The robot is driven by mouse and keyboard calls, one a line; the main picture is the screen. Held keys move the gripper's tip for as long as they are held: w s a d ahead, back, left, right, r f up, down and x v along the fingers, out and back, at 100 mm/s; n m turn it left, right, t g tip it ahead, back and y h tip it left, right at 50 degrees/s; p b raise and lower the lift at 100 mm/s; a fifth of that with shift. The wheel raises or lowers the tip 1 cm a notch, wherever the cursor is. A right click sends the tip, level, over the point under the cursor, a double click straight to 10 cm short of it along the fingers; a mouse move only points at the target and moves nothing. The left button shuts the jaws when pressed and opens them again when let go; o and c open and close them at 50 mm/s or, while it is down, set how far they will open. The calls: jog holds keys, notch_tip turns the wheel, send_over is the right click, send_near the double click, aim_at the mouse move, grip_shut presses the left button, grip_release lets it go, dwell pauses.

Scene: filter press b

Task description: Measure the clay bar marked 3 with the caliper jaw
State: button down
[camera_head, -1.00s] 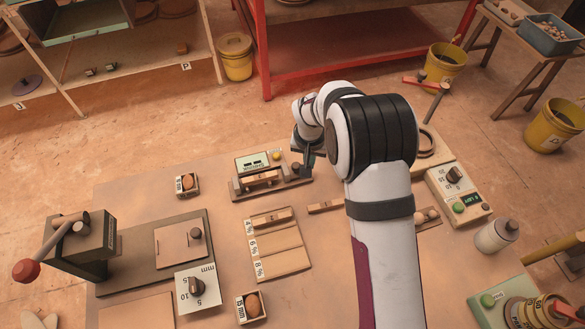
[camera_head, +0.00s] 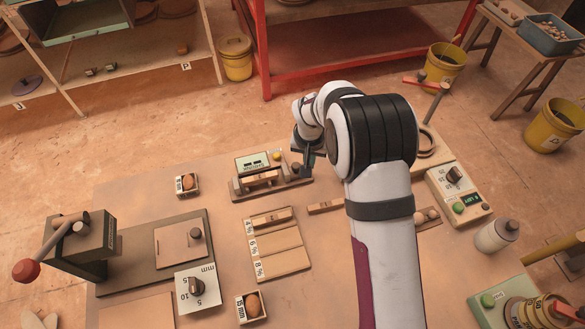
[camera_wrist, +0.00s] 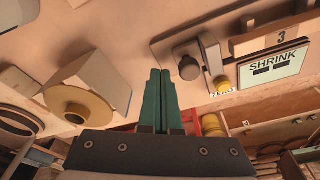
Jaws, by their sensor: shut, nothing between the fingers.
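The caliper (camera_head: 243,193) is a grey device at the back middle of the table, with a SHRINK display (camera_head: 251,163) showing two dark dashes. The clay bar marked 3 (camera_wrist: 262,43) lies in the caliper; it also shows in the head view (camera_head: 262,179). A dark round knob (camera_wrist: 187,68) stands at the caliper's end, with a yellow ZERO button (camera_wrist: 221,84) nearby. My gripper (camera_wrist: 160,75) is shut and empty, with its green fingers beside the knob in the wrist view. In the head view my gripper (camera_head: 307,162) is just right of the knob, partly hidden by my arm.
A sorting tray (camera_head: 284,262) marked 4%, 6% and 8% holds one bar (camera_head: 272,217) in its 4% row. Another bar (camera_head: 325,206) lies right of it. A lever press (camera_head: 85,245) stands left. A control box (camera_head: 460,190) and bottle (camera_head: 496,235) stand right.

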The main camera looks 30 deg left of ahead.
jog(key=shift+f, duration=0.1)
jog(key=shift+f, duration=0.5)
jog(key=shift+s+a, duration=1)
dwell(1.9)
jog(key=shift+w+d, duration=0.3)
dwell(0.4)
notch_tip(320, 180, up, 8)
jog(key=shift+w+d, duration=0.15)
dwell(0.7)
